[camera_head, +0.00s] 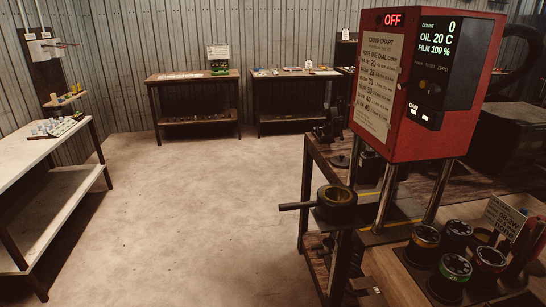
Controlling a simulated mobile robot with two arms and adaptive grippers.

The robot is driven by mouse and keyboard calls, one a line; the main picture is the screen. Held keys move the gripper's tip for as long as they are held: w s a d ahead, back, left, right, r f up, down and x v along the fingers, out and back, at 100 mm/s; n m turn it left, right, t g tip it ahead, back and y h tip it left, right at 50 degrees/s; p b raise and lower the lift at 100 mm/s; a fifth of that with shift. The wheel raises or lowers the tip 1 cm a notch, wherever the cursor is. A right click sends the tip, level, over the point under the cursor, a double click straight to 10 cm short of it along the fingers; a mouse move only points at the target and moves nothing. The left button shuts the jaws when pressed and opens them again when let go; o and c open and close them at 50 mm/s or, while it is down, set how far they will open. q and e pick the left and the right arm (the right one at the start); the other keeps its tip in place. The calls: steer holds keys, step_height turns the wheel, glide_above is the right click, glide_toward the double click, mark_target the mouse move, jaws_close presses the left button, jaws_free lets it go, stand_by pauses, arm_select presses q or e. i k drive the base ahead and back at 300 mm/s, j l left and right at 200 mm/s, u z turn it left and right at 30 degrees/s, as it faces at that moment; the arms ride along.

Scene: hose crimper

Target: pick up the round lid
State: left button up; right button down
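I cannot tell for sure which thing is the round lid. A small dark round flat piece (340,161) lies on the wooden bench left of the red machine, too small to make out. A dark round part with a brownish ring-shaped top (336,196) and a rod sticking out to the left stands at the bench's front left corner. Several dark round pieces with coloured bands, one green-banded (450,276), stand at the lower right. Neither of my grippers is in view.
The red crimper (440,85) reads OFF and stands on metal posts over the wooden bench (318,150). A white table (45,155) stands at the left. Two wooden tables (190,78) (295,77) stand at the back wall. The middle floor is clear.

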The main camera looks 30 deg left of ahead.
mark_target(341, 162)
steer(key=u, duration=0.55)
steer(key=z, duration=0.35)
steer(key=i+j+z, duration=0.2)
steer(key=z, duration=0.15)
steer(key=i+j+z, duration=0.1)
steer(key=j+z, duration=0.2)
steer(key=j, duration=0.2)
steer(key=i+j+z, duration=0.15)
steer(key=j+z, duration=0.2)
